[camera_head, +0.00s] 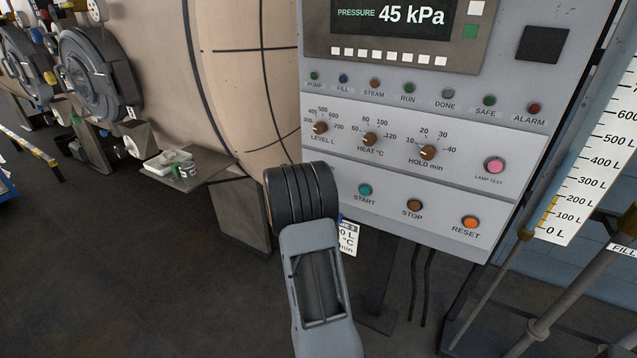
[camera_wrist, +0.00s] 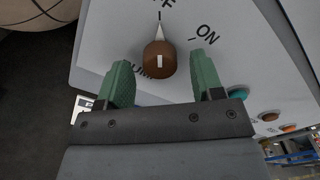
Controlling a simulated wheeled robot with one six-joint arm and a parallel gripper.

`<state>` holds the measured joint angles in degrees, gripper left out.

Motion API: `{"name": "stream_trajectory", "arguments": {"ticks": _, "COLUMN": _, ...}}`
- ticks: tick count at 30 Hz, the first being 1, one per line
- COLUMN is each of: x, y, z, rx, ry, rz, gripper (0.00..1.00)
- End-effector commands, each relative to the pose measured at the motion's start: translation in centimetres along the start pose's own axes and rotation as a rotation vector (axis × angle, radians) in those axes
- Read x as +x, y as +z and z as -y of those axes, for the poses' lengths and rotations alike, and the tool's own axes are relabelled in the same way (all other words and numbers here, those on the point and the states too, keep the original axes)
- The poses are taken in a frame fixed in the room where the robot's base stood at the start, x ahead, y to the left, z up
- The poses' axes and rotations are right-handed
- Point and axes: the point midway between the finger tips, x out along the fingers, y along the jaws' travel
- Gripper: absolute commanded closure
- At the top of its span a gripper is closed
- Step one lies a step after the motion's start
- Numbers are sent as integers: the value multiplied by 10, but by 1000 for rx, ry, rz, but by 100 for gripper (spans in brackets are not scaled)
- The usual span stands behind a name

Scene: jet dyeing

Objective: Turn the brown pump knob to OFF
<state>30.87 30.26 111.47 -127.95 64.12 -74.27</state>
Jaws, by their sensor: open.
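The brown pump knob (camera_wrist: 160,62) shows in the wrist view on a pale panel. Its white pointer aims up at a tick by lettering that reads "FF", cut off by the frame's top edge. "ON" is printed to its upper right, and part of the "PUMP" label shows at its lower left. My gripper (camera_wrist: 160,59) is open, with one green finger on each side of the knob and a visible gap to both. The knob is between the fingers in the picture, not held. In the head view my arm hides the pump knob and the gripper fingers.
The control panel (camera_head: 400,110) carries level (camera_head: 320,128), heat (camera_head: 370,139) and hold (camera_head: 427,152) knobs. The start button (camera_head: 365,190), stop button (camera_head: 414,206) and reset button (camera_head: 470,222) sit below. A small side shelf (camera_head: 205,177) and a large round vessel (camera_head: 235,60) stand left.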

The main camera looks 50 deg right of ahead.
Motion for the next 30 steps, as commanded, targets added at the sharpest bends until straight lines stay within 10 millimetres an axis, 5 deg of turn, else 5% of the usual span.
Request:
{"name": "stream_trajectory", "arguments": {"ticks": 15, "x": -98, "y": 0, "z": 0, "rx": 0, "ry": 1, "rz": 0, "gripper": 39}}
{"name": "stream_trajectory", "arguments": {"ticks": 30, "x": -121, "y": -1, "z": 1, "rx": 0, "ry": -1, "rz": -2, "gripper": 39}}
